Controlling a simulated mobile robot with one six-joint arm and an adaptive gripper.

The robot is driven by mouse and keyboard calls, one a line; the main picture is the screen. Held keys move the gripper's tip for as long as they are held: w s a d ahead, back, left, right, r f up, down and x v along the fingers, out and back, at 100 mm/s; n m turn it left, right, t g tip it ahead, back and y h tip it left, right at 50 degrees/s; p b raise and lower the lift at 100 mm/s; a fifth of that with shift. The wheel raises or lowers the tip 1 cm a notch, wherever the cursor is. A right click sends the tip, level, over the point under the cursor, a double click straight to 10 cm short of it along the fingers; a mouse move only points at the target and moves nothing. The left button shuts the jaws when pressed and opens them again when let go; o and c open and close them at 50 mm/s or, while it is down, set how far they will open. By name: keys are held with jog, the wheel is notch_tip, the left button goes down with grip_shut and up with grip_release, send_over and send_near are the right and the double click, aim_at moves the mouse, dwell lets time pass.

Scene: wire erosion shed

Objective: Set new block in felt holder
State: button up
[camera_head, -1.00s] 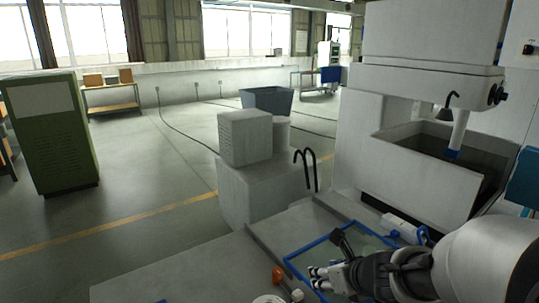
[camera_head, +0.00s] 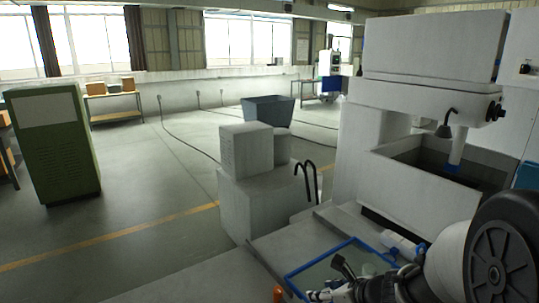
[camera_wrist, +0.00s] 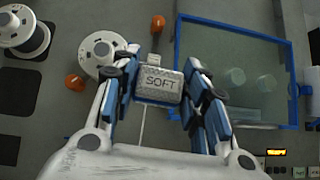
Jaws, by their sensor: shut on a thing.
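My gripper (camera_wrist: 161,66) has blue-padded fingers on both sides of a grey block marked SOFT (camera_wrist: 160,86) and is shut on it. The block is above the grey worktop in the wrist view. In the head view my gripper (camera_head: 326,295) is low at the bottom edge, by the near side of a blue-framed tray, and the block cannot be made out there. A small pale piece (camera_wrist: 154,59) shows just beyond the block; whether it is part of the block is unclear. I cannot identify the felt holder in either view.
The blue-framed tray (camera_wrist: 292,60) lies right of the gripper, with two pale discs in it. White reels (camera_wrist: 101,50) and orange knobs (camera_wrist: 158,22) are left and beyond. Dark squares (camera_wrist: 27,93) lie far left. The white machine (camera_head: 420,200) stands behind the tray.

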jog(key=shift+r+y+p, duration=0.25)
jog(key=shift+y+p, duration=0.05)
jog(key=shift+p, duration=0.2)
jog(key=shift+n, duration=0.4)
notch_tip(320, 180, down, 17)
jog(key=b, duration=0.7)
jog(key=shift+r, duration=0.1)
jog(key=r+m, duration=0.1)
jog(key=r, duration=0.4)
jog(key=r+m+h, duration=0.1)
jog(key=r, duration=0.5)
jog(key=r+m+t+h, duration=0.1)
jog(key=r, duration=0.4)
jog(key=shift+s+d+r, duration=0.15)
jog(key=shift+s+r, duration=0.15)
jog(key=shift+r, duration=0.05)
jog(key=shift+f, duration=0.1)
